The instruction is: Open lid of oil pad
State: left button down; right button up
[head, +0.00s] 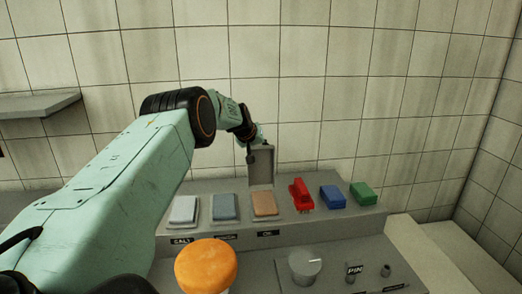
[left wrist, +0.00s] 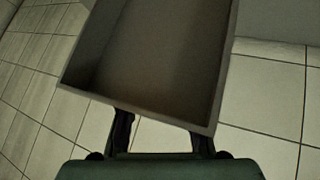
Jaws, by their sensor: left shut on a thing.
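The oil pad (head: 264,204) is a brown-orange pad, third from the left on the raised grey shelf, behind a small black label. Its grey lid (head: 263,168) stands about upright at the back of the pad, so the pad is uncovered. My left gripper (head: 256,150) is at the lid's top edge, shut on the lid. In the left wrist view the lid (left wrist: 150,45) shows its hollow side and fills the upper middle, with its near edge at my left gripper's dark fingers (left wrist: 163,138). My right gripper is not in view.
A white pad (head: 184,209) and a blue-grey pad (head: 225,207) lie left of the oil pad. Red (head: 301,194), blue (head: 332,196) and green (head: 363,193) blocks stand to its right. An orange cheese wheel (head: 206,264) and a metal cylinder (head: 304,265) are in front.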

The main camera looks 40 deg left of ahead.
pick_arm(q)
jog(key=shift+s+a+f, duration=0.1)
jog(key=shift+s+a, duration=0.05)
jog(key=shift+a, duration=0.15)
jog(key=c, duration=1.6)
grip_release()
jog(key=o, duration=0.6)
jog(key=shift+a+f, duration=0.1)
jog(key=shift+a, duration=0.1)
jog(key=shift+d, duration=0.35)
jog(key=shift+s+a+r, duration=0.1)
jog(key=shift+s+r, duration=0.45)
jog(key=shift+r, duration=0.2)
jog(key=shift+v, duration=5.2)
